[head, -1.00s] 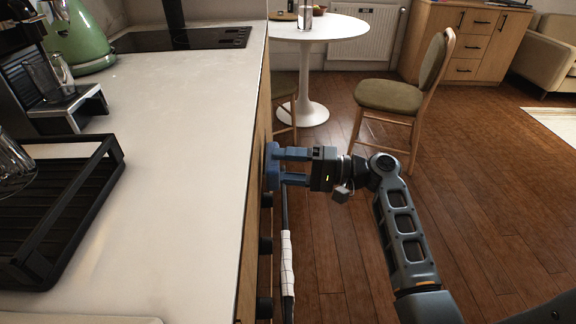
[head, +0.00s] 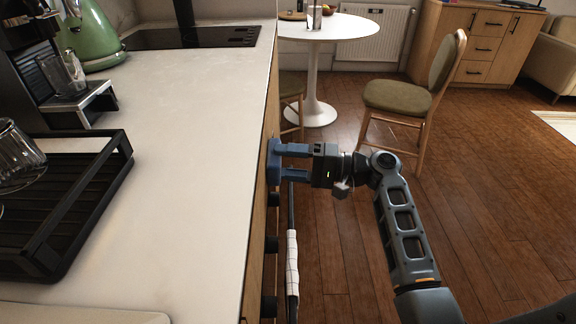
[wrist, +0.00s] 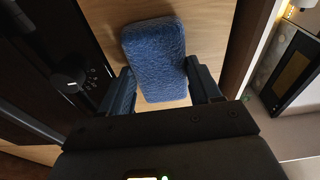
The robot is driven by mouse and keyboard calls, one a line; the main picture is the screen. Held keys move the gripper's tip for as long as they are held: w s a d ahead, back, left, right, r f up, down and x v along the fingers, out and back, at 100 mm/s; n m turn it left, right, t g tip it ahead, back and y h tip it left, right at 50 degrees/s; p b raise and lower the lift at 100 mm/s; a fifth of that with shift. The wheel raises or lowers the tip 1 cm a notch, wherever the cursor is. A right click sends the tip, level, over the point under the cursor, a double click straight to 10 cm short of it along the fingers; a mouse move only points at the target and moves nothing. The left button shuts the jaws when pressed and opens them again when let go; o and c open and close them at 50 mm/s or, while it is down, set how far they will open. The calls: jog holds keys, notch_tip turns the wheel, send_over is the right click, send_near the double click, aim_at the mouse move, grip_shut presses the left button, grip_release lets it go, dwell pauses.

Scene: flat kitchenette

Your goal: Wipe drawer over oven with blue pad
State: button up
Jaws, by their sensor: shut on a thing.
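The blue pad (wrist: 155,55) is held between the two fingers of my gripper (wrist: 162,88), and it also shows in the head view (head: 273,160) against the cabinet front below the counter's edge. My gripper (head: 290,163) is shut on it, pointing left toward the cabinet. The wooden drawer front (wrist: 205,42) lies right behind the pad in the wrist view; the pad seems to touch it, though the contact is hidden. The oven's dark front with knobs (wrist: 68,75) is beside the drawer in the wrist view. In the head view the oven knobs (head: 271,245) show below the counter's edge.
A white-checked towel (head: 292,265) hangs on the oven handle near my gripper. The counter (head: 190,170) holds a black dish rack (head: 75,225) and green kettle (head: 90,35). A chair (head: 405,100) and round table (head: 335,28) stand beyond; floor at right is clear.

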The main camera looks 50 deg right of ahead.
jog(key=w+d+b, duration=0.2)
jog(key=w+d, duration=0.2)
jog(key=d, duration=0.1)
jog(key=shift+w+d, duration=0.2)
dwell(0.5)
jog(key=shift+s, duration=0.1)
jog(key=s+a+p, duration=0.4)
jog(key=a, duration=0.2)
jog(key=shift+s+a, duration=0.25)
jog(key=shift+s, duration=0.15)
dwell(0.4)
jog(key=shift+d, duration=0.1)
jog(key=v, duration=0.6)
jog(key=shift+w+d, duration=0.2)
jog(key=shift+d, duration=0.15)
jog(key=v, duration=0.3)
jog(key=shift+w+d, duration=0.15)
jog(key=shift+d, duration=0.05)
dwell(0.3)
